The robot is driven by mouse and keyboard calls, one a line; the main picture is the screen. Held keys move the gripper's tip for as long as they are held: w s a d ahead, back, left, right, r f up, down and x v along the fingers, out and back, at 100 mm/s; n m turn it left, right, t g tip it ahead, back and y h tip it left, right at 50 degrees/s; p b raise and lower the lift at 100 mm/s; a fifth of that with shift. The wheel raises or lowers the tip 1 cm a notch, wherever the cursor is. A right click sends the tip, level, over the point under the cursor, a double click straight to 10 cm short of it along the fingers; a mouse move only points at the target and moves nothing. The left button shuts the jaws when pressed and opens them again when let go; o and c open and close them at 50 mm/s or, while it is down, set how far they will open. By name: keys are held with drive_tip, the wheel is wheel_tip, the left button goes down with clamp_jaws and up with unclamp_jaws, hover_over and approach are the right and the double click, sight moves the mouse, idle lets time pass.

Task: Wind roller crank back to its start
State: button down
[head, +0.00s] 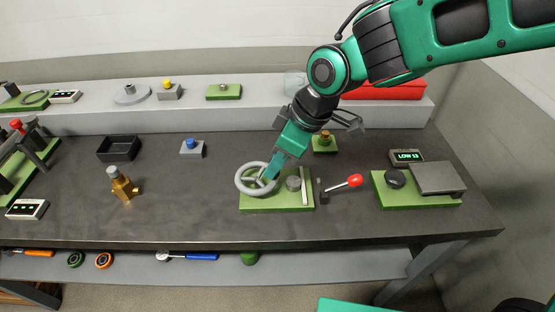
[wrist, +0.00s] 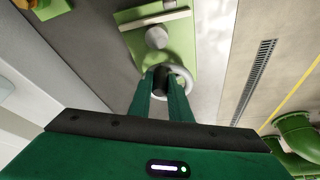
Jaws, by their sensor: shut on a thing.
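A light grey spoked wheel (head: 242,180) sits at the left end of a green base plate (head: 262,207) on the workbench; I take it to be the roller crank. The wheel also shows in the wrist view (wrist: 188,76). My gripper (head: 267,176) points down over the wheel. Its fingers (wrist: 163,88) are shut on a dark grip (wrist: 160,76) at the wheel, which they partly hide. A grey round knob (head: 293,183) and a pale upright bar (head: 305,187) stand on the plate right of the wheel.
Just right of the plate is a lever with a red knob (head: 355,180). A green-based unit (head: 415,200) and a display reading LOW 13 (head: 407,157) lie further right. A brass valve (head: 123,185) and a blue button box (head: 192,148) stand left. The front bench strip is clear.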

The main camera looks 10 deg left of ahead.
drive_tip(key=c, duration=1.6)
unclamp_jaws()
drive_tip(key=shift+c, duration=0.2)
drive_tip(key=v, duration=1)
drive_tip(key=shift+d+r, duration=0.25)
drive_tip(key=shift+r, duration=0.1)
drive_tip(key=shift+d, duration=0.1)
